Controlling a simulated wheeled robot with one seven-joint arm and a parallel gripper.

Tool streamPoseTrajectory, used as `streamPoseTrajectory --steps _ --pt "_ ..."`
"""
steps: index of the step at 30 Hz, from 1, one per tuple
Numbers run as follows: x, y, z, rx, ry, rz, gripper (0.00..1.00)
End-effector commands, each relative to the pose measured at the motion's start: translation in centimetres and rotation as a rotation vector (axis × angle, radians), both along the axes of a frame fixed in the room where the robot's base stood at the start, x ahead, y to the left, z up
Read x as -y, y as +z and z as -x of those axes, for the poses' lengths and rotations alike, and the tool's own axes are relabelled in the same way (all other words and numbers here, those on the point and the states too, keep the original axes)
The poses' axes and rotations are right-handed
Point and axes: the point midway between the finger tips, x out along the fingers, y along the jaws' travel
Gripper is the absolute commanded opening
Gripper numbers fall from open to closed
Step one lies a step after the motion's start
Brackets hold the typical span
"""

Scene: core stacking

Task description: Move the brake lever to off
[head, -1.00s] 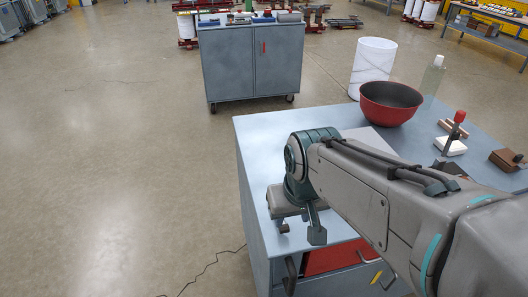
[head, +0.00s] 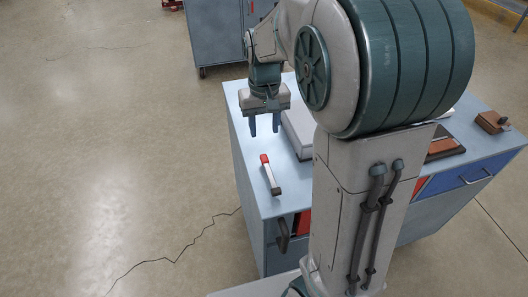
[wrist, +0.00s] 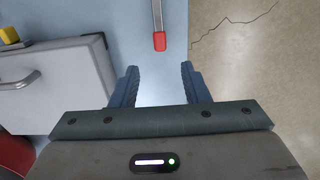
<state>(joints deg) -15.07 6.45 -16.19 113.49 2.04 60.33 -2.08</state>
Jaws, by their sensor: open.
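A thin pale bar with a red end (head: 270,175) is on the blue-grey table, near its left edge. It also shows at the top of the wrist view, red end towards me (wrist: 159,40). It looks like a lever, but I cannot tell whether it is the brake lever or read any off mark. My gripper (head: 264,131) is open and empty, pointing down beyond the bar in the head view. In the wrist view its two blue fingers (wrist: 159,70) are apart, with the red end just beyond the gap, not between them.
A pale box (head: 298,130) stands right of my gripper; its handle (wrist: 20,80) shows in the wrist view. A brown block with a dark knob (head: 492,122) is at the far right. My arm hides much of the table (head: 240,112). A grey cabinet (head: 215,35) stands behind.

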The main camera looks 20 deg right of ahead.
Motion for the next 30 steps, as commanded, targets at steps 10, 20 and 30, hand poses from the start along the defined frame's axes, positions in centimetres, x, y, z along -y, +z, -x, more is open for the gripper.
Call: streamPoseTrajectory --steps 10,20,30 --pt "0.0 -7.5 0.1 -0.005 -0.002 0.0 0.42" --pt "0.0 -10.6 0.0 -0.001 -0.001 0.0 0.42" --pt "0.0 -10.7 0.0 0.0 -0.001 0.0 0.25"
